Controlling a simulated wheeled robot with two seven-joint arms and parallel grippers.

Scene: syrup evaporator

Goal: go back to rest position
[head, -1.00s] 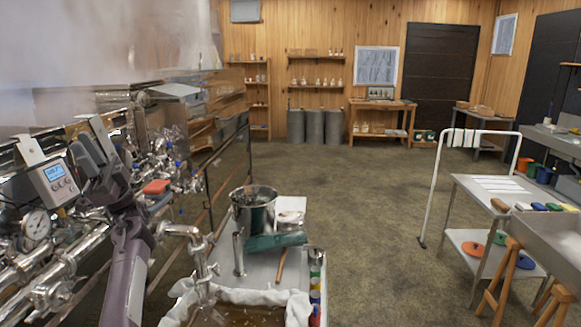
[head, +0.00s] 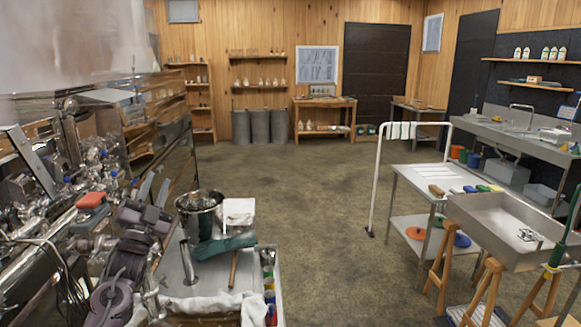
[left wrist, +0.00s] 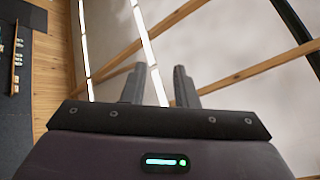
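The task names no object. My left arm (head: 122,275) rises from the lower left of the head view, in front of the steel piping and left of the steel pot (head: 200,215). My right gripper is not in view.
Evaporator piping with a red part (head: 91,200) crowds the left. A cart with the pot, a green cloth (head: 224,243) and a white towel (head: 215,305) stands close in front. A steel sink (head: 505,230) is at right. The middle floor (head: 310,200) is clear.

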